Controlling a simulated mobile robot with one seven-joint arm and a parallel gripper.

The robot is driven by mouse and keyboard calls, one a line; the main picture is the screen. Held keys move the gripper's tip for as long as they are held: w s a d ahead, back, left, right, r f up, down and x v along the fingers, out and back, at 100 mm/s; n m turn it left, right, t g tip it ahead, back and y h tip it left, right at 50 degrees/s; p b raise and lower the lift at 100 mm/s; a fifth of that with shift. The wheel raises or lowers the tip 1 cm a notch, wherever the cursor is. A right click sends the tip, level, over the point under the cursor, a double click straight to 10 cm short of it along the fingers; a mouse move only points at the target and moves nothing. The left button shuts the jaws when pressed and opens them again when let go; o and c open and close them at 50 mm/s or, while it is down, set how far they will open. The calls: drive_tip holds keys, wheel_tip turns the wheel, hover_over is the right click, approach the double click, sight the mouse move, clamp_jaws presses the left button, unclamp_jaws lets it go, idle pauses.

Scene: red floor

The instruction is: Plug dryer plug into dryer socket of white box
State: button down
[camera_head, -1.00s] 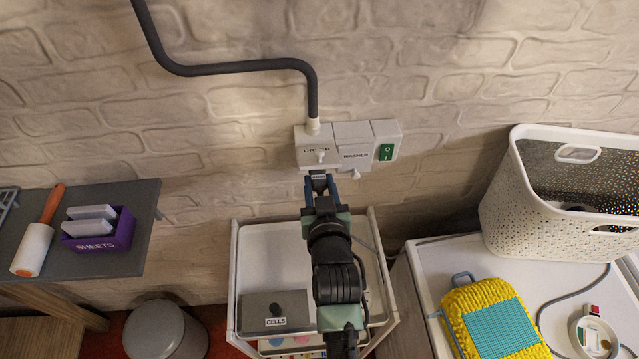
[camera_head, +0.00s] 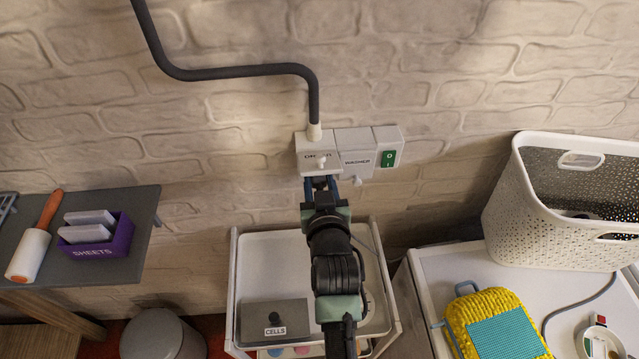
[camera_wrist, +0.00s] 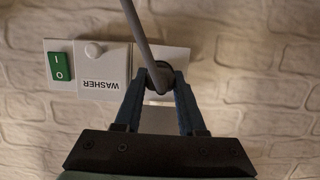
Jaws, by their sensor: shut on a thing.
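The white box (camera_head: 358,153) is mounted on the brick wall, with a labelled dryer section (camera_head: 307,165) at left and a WASHER section beside it. In the wrist view the white box (camera_wrist: 104,84) appears upside down. My gripper (camera_head: 320,183) is raised to the lower edge of the dryer section. In the wrist view my gripper (camera_wrist: 158,88) is shut on the dark dryer plug (camera_wrist: 157,78), whose grey cord runs up across the view. The plug is at the dryer section; its front and the socket opening are hidden, so I cannot tell whether it is inserted.
A thick grey conduit (camera_head: 240,70) enters the box from above. Below stands a white cart (camera_head: 262,255) with a CELLS box (camera_head: 274,321). A dark shelf (camera_head: 90,258) is at left. A white basket (camera_head: 500,225) and yellow sponge bag (camera_head: 500,330) are at right.

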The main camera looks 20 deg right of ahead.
drive_tip(key=shift+w+d+r, duration=0.1)
drive_tip(key=shift+w+r, duration=0.05)
drive_tip(key=shift+w, duration=0.2)
drive_tip(key=shift+c, duration=2.1)
unclamp_jaws()
drive_tip(key=shift+w, duration=0.1)
drive_tip(key=shift+s+b, duration=0.3)
drive_tip(key=shift+s, duration=0.3)
drive_tip(key=b+v, duration=0.2)
drive_tip(key=v, duration=1)
drive_tip(key=shift+b, duration=0.35)
drive_tip(key=shift+w, duration=0.1)
